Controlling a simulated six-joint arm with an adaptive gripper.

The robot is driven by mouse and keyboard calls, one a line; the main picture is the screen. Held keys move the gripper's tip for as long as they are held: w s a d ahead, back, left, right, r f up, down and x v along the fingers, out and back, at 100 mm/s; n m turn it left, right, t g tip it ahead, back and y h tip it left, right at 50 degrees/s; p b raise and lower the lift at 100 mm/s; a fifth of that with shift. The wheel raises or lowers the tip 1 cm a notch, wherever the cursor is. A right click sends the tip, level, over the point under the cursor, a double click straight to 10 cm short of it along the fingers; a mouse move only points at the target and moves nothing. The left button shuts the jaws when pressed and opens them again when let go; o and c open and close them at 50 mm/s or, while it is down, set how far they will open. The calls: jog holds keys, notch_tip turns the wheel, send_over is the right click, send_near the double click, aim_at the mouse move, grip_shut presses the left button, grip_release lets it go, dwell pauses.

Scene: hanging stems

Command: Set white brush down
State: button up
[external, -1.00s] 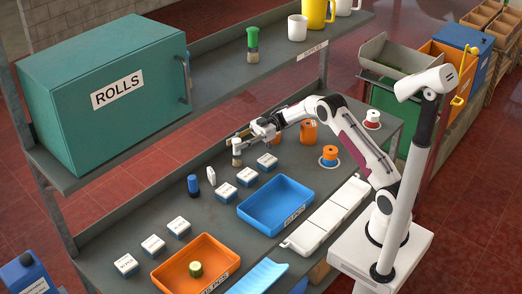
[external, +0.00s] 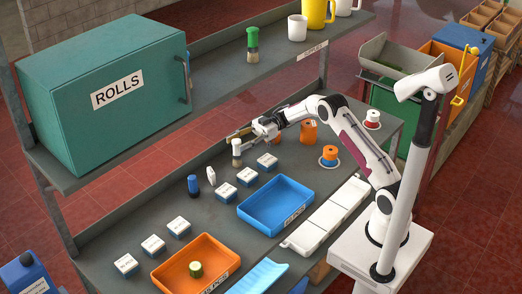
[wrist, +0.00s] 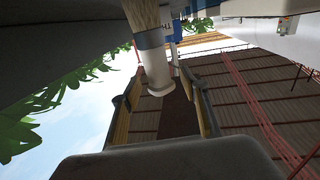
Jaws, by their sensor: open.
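The white brush (external: 237,147) stands upright on the grey bench, its white handle up and its darker bristle end down, behind the row of small white boxes. My gripper (external: 243,139) is at the handle, with its fingers spread. In the wrist view, the brush (wrist: 152,50) shows as a pale shaft with a rounded white end, between the two open fingers of my gripper (wrist: 160,92). Gaps show on both sides of it. Its base is partly hard to make out in the external view.
Small labelled boxes (external: 267,161) stand close in front. A blue bottle (external: 194,186) and a white upright item (external: 211,176) stand to the left. A blue tray (external: 276,204) and an orange tray (external: 218,256) lie nearer. The upper shelf (external: 215,78) runs behind and above.

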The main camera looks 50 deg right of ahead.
notch_tip(320, 180, up, 7)
jog(key=d, duration=0.2)
jog(key=shift+s, duration=0.15)
dwell(0.7)
